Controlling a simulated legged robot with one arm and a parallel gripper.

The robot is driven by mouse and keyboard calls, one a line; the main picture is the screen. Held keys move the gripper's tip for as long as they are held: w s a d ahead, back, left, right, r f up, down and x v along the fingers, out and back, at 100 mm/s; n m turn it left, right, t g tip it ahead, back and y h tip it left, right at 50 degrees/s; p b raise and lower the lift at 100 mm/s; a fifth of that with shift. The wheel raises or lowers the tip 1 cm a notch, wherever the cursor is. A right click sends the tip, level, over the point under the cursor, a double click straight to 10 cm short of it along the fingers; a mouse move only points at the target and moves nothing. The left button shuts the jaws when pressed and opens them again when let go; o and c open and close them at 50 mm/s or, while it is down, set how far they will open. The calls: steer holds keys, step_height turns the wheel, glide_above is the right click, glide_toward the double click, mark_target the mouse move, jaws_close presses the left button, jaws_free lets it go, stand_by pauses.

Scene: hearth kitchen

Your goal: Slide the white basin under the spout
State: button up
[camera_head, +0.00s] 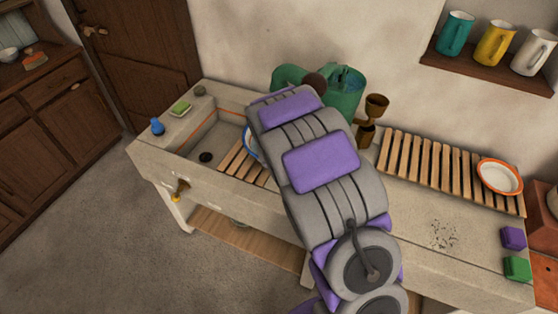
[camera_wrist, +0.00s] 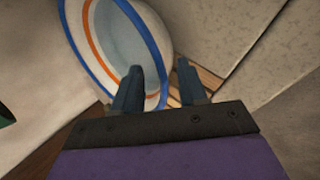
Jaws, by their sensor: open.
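The white basin (camera_wrist: 72,14) has a blue rim and an orange band and fills the upper left of the wrist view. In the head view only a sliver of the basin (camera_head: 249,146) shows, at the slats by the sink, behind my arm. My gripper (camera_wrist: 160,82) is open, one finger over the basin's inside and the other outside its rim, so the rim passes between them in the picture. Contact cannot be told. My arm hides the gripper in the head view. No spout over the basin can be made out there; a brass tap (camera_head: 181,190) is on the sink's front.
A green can (camera_head: 346,92) and a brass funnel-like piece (camera_head: 376,106) stand behind my arm. An orange-rimmed bowl (camera_head: 499,178) is on the right rack (camera_head: 430,166).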

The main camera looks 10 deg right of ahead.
steer(key=shift+b+x, duration=0.3)
steer(key=shift+x, duration=1.9)
jaws_close()
